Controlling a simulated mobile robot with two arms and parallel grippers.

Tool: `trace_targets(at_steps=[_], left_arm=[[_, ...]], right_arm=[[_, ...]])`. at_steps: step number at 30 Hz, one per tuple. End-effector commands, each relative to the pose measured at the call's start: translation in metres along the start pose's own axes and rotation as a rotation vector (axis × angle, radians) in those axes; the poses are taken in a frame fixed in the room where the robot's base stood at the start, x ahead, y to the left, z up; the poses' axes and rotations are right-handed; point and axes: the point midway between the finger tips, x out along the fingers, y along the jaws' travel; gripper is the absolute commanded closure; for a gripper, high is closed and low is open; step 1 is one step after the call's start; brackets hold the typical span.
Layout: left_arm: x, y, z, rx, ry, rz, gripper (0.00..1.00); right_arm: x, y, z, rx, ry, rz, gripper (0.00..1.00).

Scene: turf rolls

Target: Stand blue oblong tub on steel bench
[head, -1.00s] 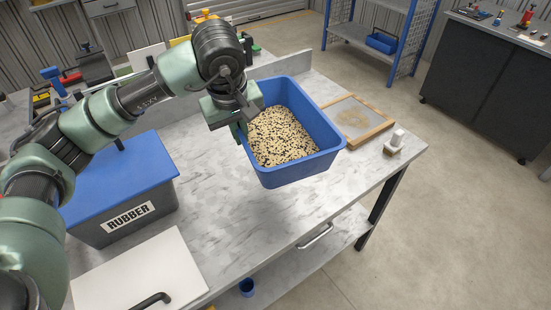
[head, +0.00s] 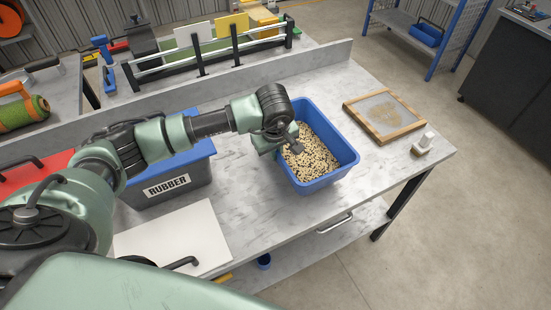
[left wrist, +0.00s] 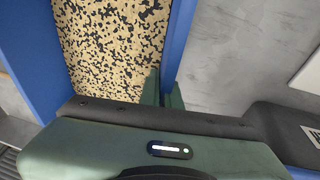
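The blue oblong tub (head: 342,172) holds speckled tan and black granules. It is upright at the right part of the steel bench (head: 252,196). I cannot tell whether its base touches the top or is slightly above it. My left gripper (head: 281,152) is at the tub's left wall. In the left wrist view, the gripper's green fingers (left wrist: 164,88) sit on either side of the tub's blue wall (left wrist: 178,45), shut on it. The tub's base is hidden in that view. My right gripper is not in view.
A framed screen (head: 384,115) and a small white-topped object (head: 423,144) stand right of the tub. A grey box with blue lid labelled RUBBER (head: 172,185) and a white board (head: 180,238) are to the left. Bare bench lies in front of the tub.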

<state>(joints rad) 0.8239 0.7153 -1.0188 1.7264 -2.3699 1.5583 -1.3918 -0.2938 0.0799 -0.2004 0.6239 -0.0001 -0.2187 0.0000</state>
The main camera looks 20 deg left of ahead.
Motion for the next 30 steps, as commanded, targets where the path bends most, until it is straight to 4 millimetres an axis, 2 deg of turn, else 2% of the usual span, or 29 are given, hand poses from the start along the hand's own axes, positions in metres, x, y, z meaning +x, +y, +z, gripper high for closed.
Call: trace_targets(at_steps=[6,9,20,23,30], left_arm=[[0.029,-0.005,0.008,-0.001,-0.001,-0.002,1.0],[0.036,-0.005,0.01,0.0,0.0,0.0,1.0],[0.041,-0.006,0.01,0.0,0.001,0.001,1.0],[0.04,-0.007,0.011,0.001,0.0,-0.002,0.75],[0.04,-0.007,0.011,0.001,0.0,-0.002,0.75]], right_arm=[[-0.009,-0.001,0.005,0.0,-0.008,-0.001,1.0],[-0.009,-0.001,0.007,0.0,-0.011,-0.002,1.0],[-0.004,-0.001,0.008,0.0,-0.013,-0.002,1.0],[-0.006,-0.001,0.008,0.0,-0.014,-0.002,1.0],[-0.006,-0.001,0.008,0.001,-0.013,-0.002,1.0]])
